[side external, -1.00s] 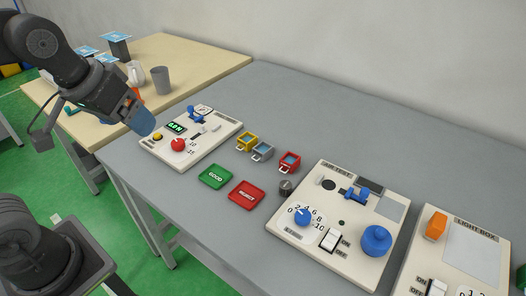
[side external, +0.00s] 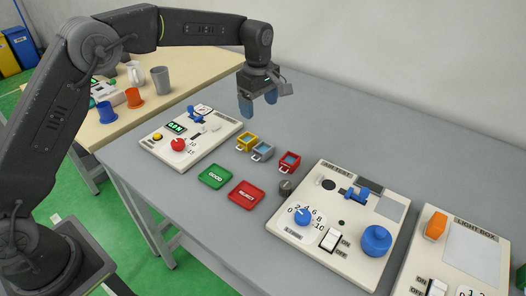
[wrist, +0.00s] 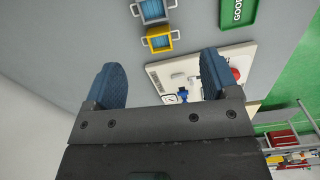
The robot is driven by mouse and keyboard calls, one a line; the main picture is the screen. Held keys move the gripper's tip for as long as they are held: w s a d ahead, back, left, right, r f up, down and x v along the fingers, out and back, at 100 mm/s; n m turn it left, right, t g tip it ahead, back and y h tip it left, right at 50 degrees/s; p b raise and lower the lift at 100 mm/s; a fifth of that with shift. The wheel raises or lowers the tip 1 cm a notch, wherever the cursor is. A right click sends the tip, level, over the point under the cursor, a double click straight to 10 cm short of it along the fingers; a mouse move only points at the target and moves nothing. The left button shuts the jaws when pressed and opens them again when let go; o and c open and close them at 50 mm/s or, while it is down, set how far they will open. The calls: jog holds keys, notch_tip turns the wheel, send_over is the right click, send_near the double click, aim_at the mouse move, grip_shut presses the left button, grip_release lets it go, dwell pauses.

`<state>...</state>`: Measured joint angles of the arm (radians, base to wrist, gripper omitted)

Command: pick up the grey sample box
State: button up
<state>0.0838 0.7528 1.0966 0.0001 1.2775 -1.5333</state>
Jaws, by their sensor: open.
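The grey sample box (side external: 262,151) sits on the grey table between a yellow box (side external: 247,141) and a red box (side external: 289,161). Each is a small open-topped box with something blue inside. In the wrist view the grey box (wrist: 154,10) is at the top edge, partly cut off, with the yellow box (wrist: 159,40) just below it. My gripper (side external: 258,106) is above the table, beyond the boxes in the side view, with its blue fingers pointing down. The fingers (wrist: 163,82) are spread apart with nothing between them.
A green GOOD tray (side external: 215,176) and a red REJECT tray (side external: 246,195) lie in front of the boxes. A panel with a red knob (side external: 178,144) is at left; a larger panel (side external: 377,262) and a light box (side external: 476,246) are at right. The table behind the boxes is clear.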

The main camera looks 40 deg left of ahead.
jog(key=f, duration=0.2)
send_over(265, 148)
jog(key=shift+n, duration=0.3)
jog(key=f, duration=0.7)
jog(key=shift+s+a+f, duration=0.25)
jog(key=shift+s+a, duration=0.05)
jog(key=shift+s, duration=0.05)
jog(key=f, duration=0.5)
jog(key=shift+w+d+f, duration=0.25)
jog(key=shift+w+f, duration=0.05)
jog(key=c, duration=1)
